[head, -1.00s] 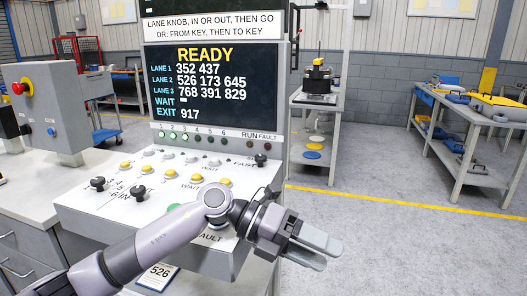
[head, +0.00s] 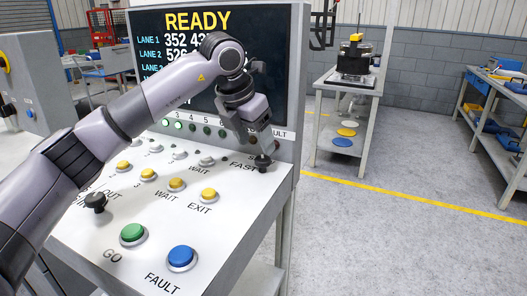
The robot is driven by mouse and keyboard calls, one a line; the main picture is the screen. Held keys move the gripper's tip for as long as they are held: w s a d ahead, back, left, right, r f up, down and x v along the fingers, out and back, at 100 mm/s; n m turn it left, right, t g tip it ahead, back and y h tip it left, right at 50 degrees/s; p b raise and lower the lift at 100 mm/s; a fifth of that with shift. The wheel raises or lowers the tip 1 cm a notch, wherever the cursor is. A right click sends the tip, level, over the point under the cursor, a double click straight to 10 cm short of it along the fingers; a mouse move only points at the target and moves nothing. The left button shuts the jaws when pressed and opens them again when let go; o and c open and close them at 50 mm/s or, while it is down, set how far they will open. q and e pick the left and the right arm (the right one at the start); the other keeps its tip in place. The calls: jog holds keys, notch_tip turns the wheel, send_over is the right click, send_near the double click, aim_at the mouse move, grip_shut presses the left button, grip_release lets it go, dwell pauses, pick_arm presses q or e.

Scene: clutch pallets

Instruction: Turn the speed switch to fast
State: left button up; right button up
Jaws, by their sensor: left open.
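The speed switch (head: 262,163) is a small black knob at the right end of the sloping white control panel (head: 225,225), beside the word FAST. The other part of its label is hidden by my gripper. My left gripper (head: 262,146) is open and points down, its fingertips at or just above the switch. I cannot tell whether they touch it. Which way the switch points is too small to tell. My right gripper is not in view.
The screen (head: 160,50) reading READY stands close behind my left arm. Yellow buttons (head: 176,185), a green GO button (head: 132,233), a blue FAULT button (head: 180,257) and a black knob (head: 95,201) sit on the panel. Open floor lies to the right.

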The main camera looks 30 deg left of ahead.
aim_at(262, 159)
pick_arm(q)
jog(key=x, duration=0.5)
jog(key=shift+d+f, duration=0.1)
jog(key=c, duration=1)
jog(key=shift+c, duration=0.2)
